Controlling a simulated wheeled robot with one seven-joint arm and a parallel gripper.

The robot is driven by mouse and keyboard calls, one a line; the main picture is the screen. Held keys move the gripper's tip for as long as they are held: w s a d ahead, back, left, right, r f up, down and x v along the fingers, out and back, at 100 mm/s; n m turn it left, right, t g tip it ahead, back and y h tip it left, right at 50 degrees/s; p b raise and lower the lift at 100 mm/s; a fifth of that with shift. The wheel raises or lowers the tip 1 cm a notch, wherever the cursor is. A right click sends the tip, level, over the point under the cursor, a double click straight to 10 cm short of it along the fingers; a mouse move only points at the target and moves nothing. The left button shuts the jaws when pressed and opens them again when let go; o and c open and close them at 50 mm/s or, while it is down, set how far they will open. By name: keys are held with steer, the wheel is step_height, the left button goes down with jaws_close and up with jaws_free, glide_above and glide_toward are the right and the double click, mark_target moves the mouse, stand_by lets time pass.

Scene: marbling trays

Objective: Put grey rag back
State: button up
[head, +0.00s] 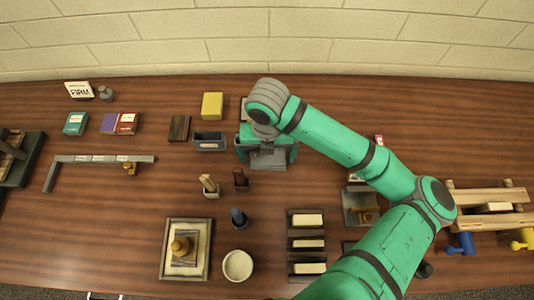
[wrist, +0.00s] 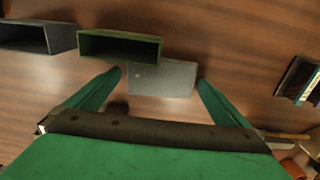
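The grey rag (wrist: 162,78), a flat grey block shape, shows in the wrist view between my gripper's green fingertips (wrist: 160,77). A narrow gap shows between it and each fingertip, so the gripper looks open around it. The rag's upper left corner meets the edge of a green open box (wrist: 120,47); I cannot tell whether they touch. A dark blue-grey open box (wrist: 38,38) stands left of the green one. In the head view my gripper (head: 268,155) is low over the table, right of the blue-grey box (head: 209,146); it largely hides the green box and the rag's surroundings.
A yellow block (head: 212,105) and a dark brown block (head: 179,127) stand near the boxes. Small brushes (head: 209,186), a white bowl (head: 238,265) and a framed tray (head: 167,260) are in front.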

mark_target(267, 157)
step_height(267, 157, up, 12)
stand_by(0.6)
stand_by(0.5)
